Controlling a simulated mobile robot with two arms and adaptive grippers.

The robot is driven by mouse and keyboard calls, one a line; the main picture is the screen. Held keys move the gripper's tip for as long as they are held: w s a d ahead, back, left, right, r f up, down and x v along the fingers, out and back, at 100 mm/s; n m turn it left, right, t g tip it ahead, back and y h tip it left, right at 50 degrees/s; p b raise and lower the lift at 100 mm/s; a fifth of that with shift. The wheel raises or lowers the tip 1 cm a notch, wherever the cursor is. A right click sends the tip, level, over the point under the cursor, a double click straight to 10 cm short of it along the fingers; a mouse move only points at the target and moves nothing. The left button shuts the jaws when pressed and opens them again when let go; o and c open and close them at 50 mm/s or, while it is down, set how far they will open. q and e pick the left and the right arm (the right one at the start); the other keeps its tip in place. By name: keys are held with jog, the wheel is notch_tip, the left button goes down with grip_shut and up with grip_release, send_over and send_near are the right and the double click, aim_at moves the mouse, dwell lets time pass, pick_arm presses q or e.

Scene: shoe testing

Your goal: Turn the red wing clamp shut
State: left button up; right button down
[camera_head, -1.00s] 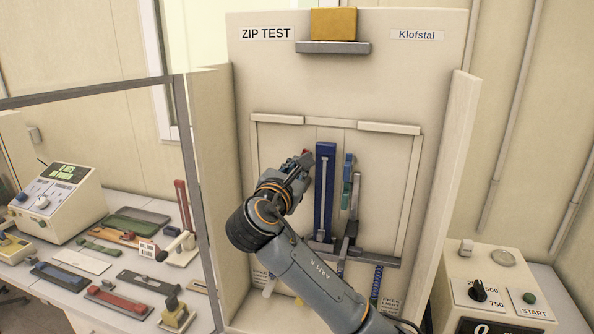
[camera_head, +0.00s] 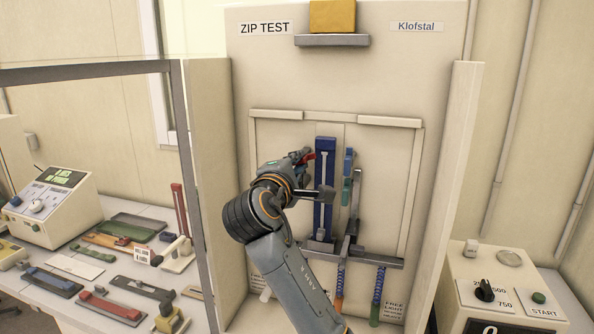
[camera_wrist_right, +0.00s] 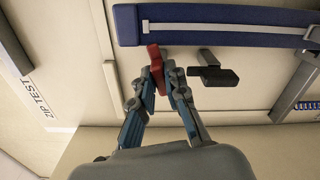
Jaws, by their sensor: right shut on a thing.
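The red wing clamp (camera_head: 310,158) is at the upper left edge of the upright blue bar (camera_head: 325,146) on the zip test panel. My right gripper (camera_head: 304,156) reaches it from the left and hides part of it. In the right wrist view my right gripper (camera_wrist_right: 161,78) is shut on the red wing clamp (camera_wrist_right: 155,66), with its fingertips on either side. There the clamp sits beside the lower edge of the blue bar (camera_wrist_right: 200,27). My left gripper is not in view.
A dark block (camera_wrist_right: 215,75) stands close to my fingers in the right wrist view. A green-and-blue clamp piece (camera_head: 347,175) is right of the blue bar. A yellow block (camera_head: 333,16) rests on the shelf above. The side wall (camera_head: 210,150) stands left of my arm.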

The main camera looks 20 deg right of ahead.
jog(key=shift+f+m+b, duration=0.15)
jog(key=shift+m+b, duration=0.6)
jog(key=shift+m, duration=0.85)
jog(key=c, duration=1.4)
grip_release()
jog(key=shift+o, duration=0.2)
jog(key=v, duration=1.2)
